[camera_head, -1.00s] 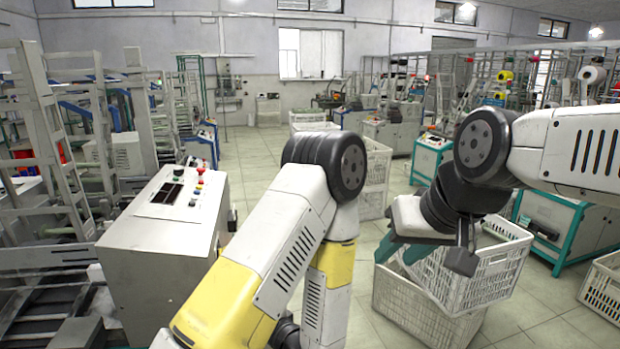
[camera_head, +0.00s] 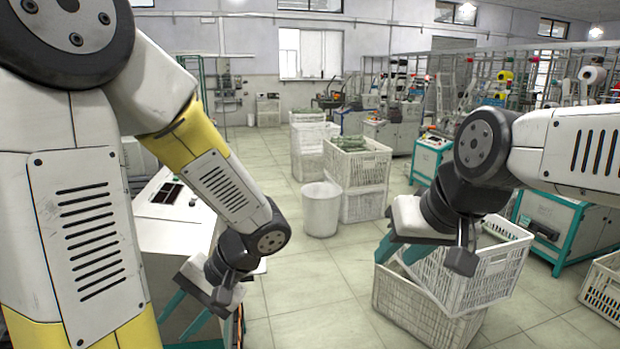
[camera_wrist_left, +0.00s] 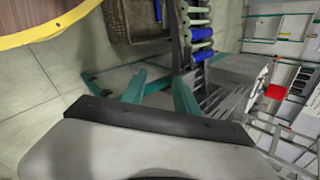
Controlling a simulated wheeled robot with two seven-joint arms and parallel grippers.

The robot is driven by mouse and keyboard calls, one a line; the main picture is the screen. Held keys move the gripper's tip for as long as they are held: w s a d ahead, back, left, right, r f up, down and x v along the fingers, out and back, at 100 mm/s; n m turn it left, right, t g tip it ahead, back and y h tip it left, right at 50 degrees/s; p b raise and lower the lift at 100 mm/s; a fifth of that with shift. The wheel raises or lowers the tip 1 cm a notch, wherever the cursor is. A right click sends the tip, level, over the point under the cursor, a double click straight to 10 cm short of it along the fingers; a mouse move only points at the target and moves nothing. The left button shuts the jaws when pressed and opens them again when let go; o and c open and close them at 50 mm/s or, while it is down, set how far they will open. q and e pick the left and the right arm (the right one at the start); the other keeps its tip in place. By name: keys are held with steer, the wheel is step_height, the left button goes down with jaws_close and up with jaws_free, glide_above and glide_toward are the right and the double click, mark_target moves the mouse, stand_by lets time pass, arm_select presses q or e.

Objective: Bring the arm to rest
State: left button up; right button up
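My left arm comes down along the left of the head view, bent at the elbow. Its left gripper (camera_head: 178,322) points down at the lower left, beside the grey control cabinet. In the left wrist view the two teal fingers of the left gripper (camera_wrist_left: 158,88) stand apart with nothing between them. My right arm reaches in from the right.
A grey control cabinet (camera_head: 172,232) stands close behind my left arm. A white bin (camera_head: 321,210) and stacked crates (camera_head: 362,168) stand mid-floor. The wrist view shows a yellow-rimmed round surface (camera_wrist_left: 40,38), a brown crate (camera_wrist_left: 135,22) and blue bobbins (camera_wrist_left: 201,35). The centre floor is clear.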

arm_select(q)
steer(key=w+d+r+t+h, duration=0.1)
steer(key=d+r+t+h, duration=0.6)
steer(key=r, duration=0.7)
steer(key=shift+d+n+t+h, duration=0.3)
steer(key=shift+d+h, duration=0.75)
steer(key=shift+h, duration=0.55)
steer(key=shift+w, duration=0.1)
